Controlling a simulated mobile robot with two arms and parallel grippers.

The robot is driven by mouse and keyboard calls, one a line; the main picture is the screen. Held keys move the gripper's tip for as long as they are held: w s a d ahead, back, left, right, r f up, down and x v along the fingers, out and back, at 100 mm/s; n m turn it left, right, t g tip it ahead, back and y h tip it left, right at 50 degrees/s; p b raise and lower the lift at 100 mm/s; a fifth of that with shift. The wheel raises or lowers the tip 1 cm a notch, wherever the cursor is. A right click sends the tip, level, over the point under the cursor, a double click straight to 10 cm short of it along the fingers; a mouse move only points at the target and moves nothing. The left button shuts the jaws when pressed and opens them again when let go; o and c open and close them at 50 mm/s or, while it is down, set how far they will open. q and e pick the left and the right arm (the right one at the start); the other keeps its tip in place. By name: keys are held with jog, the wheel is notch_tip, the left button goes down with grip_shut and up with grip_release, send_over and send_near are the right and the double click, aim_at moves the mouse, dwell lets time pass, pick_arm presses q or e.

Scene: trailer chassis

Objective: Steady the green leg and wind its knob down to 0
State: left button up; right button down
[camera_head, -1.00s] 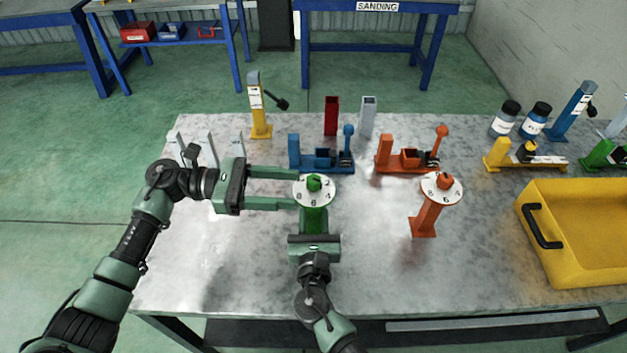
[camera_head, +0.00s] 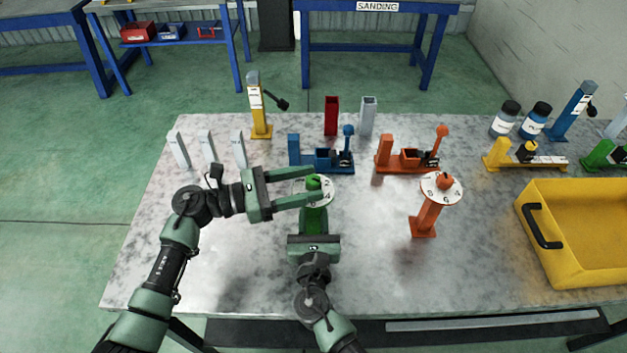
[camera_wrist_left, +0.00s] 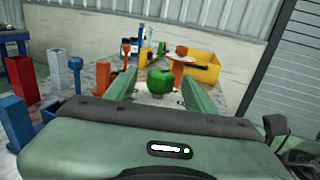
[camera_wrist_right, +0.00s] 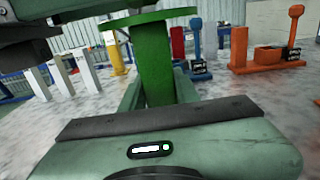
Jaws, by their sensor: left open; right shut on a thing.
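The green leg stands on the grey bench with a white numbered dial and a green knob (camera_head: 313,183) on top. The green knob also shows between the fingers in the left wrist view (camera_wrist_left: 160,80). My left gripper (camera_head: 317,184) is open, its fingers on either side of the knob and covering part of the dial. I cannot tell which number the knob points to. My right gripper (camera_wrist_right: 155,90) is shut on the green leg's post (camera_wrist_right: 152,60), low down on the near side. The leg looks upright.
An orange leg (camera_head: 427,215) with its own dial stands to the right. Blue (camera_head: 320,160) and orange (camera_head: 408,161) fixtures stand behind. A yellow bin (camera_head: 580,240) is at the right. The bench's front left is clear.

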pick_arm(q)
jog(key=shift+x, duration=1)
jog(key=shift+c, duration=0.3)
grip_shut()
